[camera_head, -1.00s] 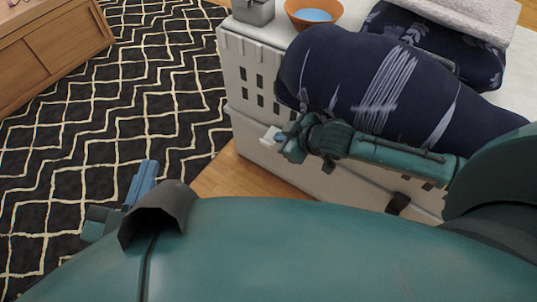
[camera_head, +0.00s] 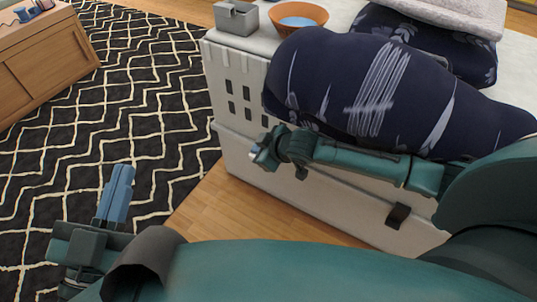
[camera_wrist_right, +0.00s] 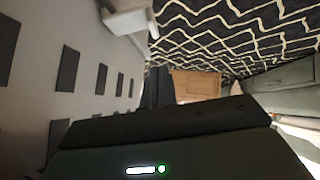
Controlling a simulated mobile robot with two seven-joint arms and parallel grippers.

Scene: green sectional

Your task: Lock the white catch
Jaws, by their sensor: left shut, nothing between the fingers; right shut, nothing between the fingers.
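The white catch (camera_wrist_right: 130,20) shows at the top of the right wrist view, standing out from the pale front wall of the white crate (camera_head: 330,203). In the head view the catch is hidden or not distinguishable behind my right gripper. My right gripper (camera_head: 257,155) is shut and empty, at the crate's front near its left end. In the right wrist view its dark fingers (camera_wrist_right: 159,86) lie below the catch, with a gap in the picture; I cannot tell whether they touch the wall. My left gripper (camera_head: 120,182) is shut and empty, over the rug, away from the crate.
A dark blue patterned cushion (camera_head: 390,95) lies on the crate close to my right arm. An orange bowl (camera_head: 298,17) and a grey box (camera_head: 236,18) stand on top. A dark catch (camera_head: 398,215) is further right. The rug (camera_head: 130,100) to the left is clear.

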